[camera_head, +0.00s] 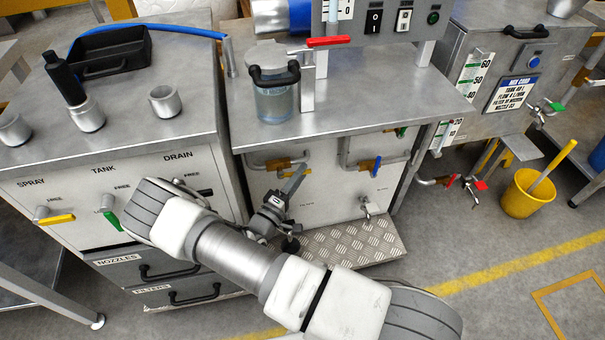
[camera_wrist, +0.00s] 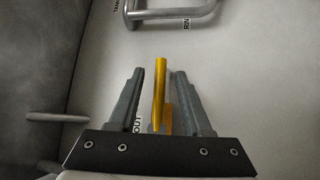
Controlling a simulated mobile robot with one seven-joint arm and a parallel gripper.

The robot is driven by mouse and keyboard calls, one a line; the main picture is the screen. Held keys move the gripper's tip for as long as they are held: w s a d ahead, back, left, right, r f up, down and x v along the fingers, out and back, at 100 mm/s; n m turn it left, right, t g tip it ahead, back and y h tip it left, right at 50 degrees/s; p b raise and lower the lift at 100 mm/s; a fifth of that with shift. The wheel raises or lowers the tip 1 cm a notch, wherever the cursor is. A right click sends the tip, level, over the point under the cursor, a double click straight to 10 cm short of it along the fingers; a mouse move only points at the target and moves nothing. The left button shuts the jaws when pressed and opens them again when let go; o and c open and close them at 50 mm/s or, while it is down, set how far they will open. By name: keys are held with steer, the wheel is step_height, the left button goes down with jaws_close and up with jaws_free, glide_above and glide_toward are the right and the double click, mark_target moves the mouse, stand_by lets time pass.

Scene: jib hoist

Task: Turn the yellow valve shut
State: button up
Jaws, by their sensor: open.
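The yellow valve handle (camera_wrist: 160,88) stands upright in the wrist view, in front of a pale panel. My gripper (camera_wrist: 159,73) is open, with one finger on each side of the handle and a visible gap on both sides. In the head view my gripper (camera_head: 293,184) is in front of the white panel under the middle bench, by a brass valve body (camera_head: 277,164). The handle is mostly hidden there by my gripper. Whether the fingers reach deep enough around the handle cannot be told.
A blue-handled valve (camera_head: 377,163) and a small tap (camera_head: 366,207) are to the right on the same panel. Another yellow handle (camera_head: 56,219), labelled SPRAY, is on the left cabinet. A checkered metal step (camera_head: 350,240) lies below. A pipe loop (camera_wrist: 178,14) shows above the handle.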

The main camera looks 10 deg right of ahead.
steer(key=shift+x, duration=0.85)
jaws_close()
stand_by(0.8)
